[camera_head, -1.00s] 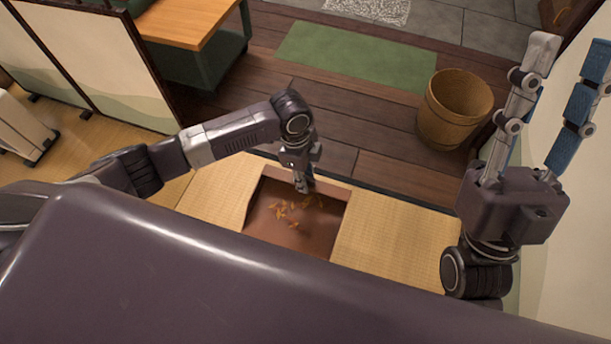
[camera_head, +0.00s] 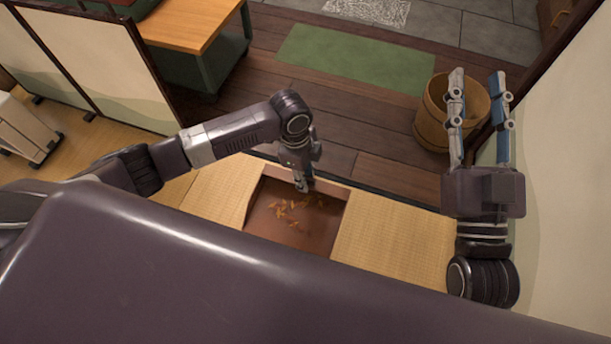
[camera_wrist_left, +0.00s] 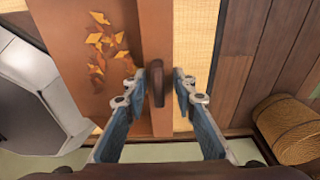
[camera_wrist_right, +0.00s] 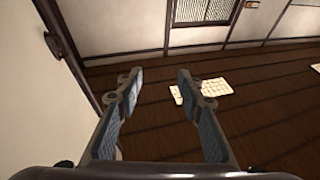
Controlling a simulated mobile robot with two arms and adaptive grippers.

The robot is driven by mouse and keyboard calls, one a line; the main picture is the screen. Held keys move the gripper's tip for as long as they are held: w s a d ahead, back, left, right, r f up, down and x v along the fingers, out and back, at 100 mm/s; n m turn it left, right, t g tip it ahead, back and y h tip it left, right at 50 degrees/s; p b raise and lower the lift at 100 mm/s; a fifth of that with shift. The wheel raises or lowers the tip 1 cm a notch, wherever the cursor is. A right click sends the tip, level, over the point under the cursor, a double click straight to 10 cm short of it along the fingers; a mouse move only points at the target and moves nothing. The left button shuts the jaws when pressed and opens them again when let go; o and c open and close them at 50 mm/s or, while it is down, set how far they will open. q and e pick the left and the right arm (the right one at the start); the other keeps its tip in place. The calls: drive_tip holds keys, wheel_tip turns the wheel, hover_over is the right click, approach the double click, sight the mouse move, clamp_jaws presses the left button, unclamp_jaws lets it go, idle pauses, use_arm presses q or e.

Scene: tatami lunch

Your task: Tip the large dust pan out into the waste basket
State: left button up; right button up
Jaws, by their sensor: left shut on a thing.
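The large dust pan (camera_head: 322,232) is brown and lies on the straw-coloured tatami in the head view, with several orange leaves (camera_head: 292,208) in it. The left wrist view also shows the pan (camera_wrist_left: 70,45), with a dark handle (camera_wrist_left: 156,86) on its wall. My left gripper (camera_head: 303,188) is shut on that handle, one finger on each side. The waste basket (camera_head: 430,122), a round wooden tub, stands at the right on the dark floorboards; it also shows in the left wrist view (camera_wrist_left: 292,135). My right gripper (camera_head: 477,78) is open and empty, partly covering the basket.
A green mat (camera_head: 355,58) lies on the floorboards. A wooden table (camera_head: 190,25) and a folding screen (camera_head: 90,60) stand at the left. A pale wall (camera_head: 565,190) rises close on the right. The floorboards between pan and basket are clear.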

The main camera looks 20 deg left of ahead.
use_arm(q)
drive_tip(key=shift+r+p, duration=1.25)
drive_tip(key=shift+p, duration=0.2)
use_arm(e)
wheel_tip(320, 180, down, 15)
drive_tip(key=d+g+h, duration=0.2)
drive_tip(key=g+h, duration=0.1)
drive_tip(key=g, duration=0.5)
use_arm(q)
drive_tip(key=shift+r+p, duration=0.65)
drive_tip(key=shift+p, duration=0.1)
drive_tip(key=shift+r+p, duration=0.5)
drive_tip(key=shift+p, duration=0.1)
use_arm(e)
drive_tip(key=s+d+f+g+h, duration=0.1)
drive_tip(key=s+d+f+g, duration=0.1)
drive_tip(key=s+f, duration=0.3)
drive_tip(key=s+d+f+g+h, duration=0.1)
drive_tip(key=s+d+f+g, duration=0.1)
drive_tip(key=s+f+g, duration=0.3)
drive_tip(key=shift+s+d+f+m, duration=0.3)
drive_tip(key=shift+s+f, duration=0.25)
drive_tip(key=shift+s, duration=0.6)
